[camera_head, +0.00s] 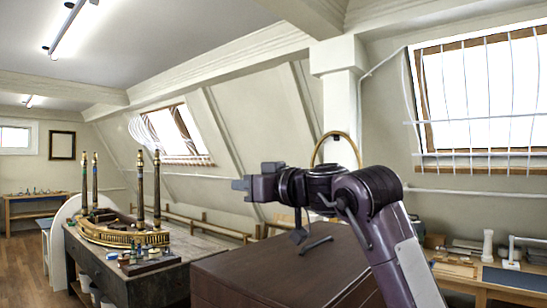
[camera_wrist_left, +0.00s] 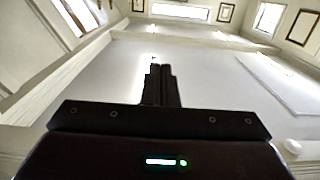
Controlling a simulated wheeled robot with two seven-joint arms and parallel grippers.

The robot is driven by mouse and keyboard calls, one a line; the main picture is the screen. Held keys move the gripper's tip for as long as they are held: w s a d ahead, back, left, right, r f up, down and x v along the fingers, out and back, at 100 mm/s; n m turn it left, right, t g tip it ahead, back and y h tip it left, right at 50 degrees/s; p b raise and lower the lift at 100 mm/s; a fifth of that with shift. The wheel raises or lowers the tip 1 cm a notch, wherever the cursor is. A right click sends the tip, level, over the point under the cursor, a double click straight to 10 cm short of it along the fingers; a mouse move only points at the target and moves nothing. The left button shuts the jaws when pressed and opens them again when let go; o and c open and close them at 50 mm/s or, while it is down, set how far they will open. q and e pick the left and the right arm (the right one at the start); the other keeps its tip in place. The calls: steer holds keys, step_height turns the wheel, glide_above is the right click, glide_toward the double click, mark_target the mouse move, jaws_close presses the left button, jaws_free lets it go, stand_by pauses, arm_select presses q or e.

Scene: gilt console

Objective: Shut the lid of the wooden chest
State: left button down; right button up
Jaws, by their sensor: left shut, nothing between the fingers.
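A large dark brown wooden chest (camera_head: 255,268) stands at the bottom middle of the head view, with a flat brown top. A dark handle-like bar (camera_head: 316,245) shows over that top. My arm hides the chest's right part, and I cannot tell how far its lid is open. My left gripper (camera_head: 238,184) is raised above the chest, apart from it, pointing left. Its fingers (camera_wrist_left: 161,72) are together and empty in the left wrist view, where no chest shows. My right gripper is not in view.
A dark workbench (camera_head: 112,272) at left carries a gilt console frame (camera_head: 120,234) with tall upright legs. A second bench (camera_head: 490,288) with a blue mat (camera_head: 515,278) stands at right. Sloping walls and a white post (camera_head: 341,95) rise behind. Open floor (camera_head: 22,270) shows at far left.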

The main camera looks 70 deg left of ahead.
mark_target(211, 261)
arm_select(q)
steer(key=s+a+f+t+h, duration=0.1)
steer(key=a+f+h, duration=0.1)
steer(key=f, duration=0.3)
steer(key=s+a+f+t+h, duration=0.1)
steer(key=s+a+f+h, duration=0.1)
steer(key=a+f, duration=0.2)
steer(key=s+a+f+t+h, duration=0.1)
steer(key=s+a+f+h, duration=0.1)
steer(key=a+f, duration=0.2)
steer(key=shift+s+f, duration=0.25)
steer(key=shift+f, duration=0.95)
steer(key=shift+f+t, duration=0.3)
steer(key=shift+f, duration=0.3)
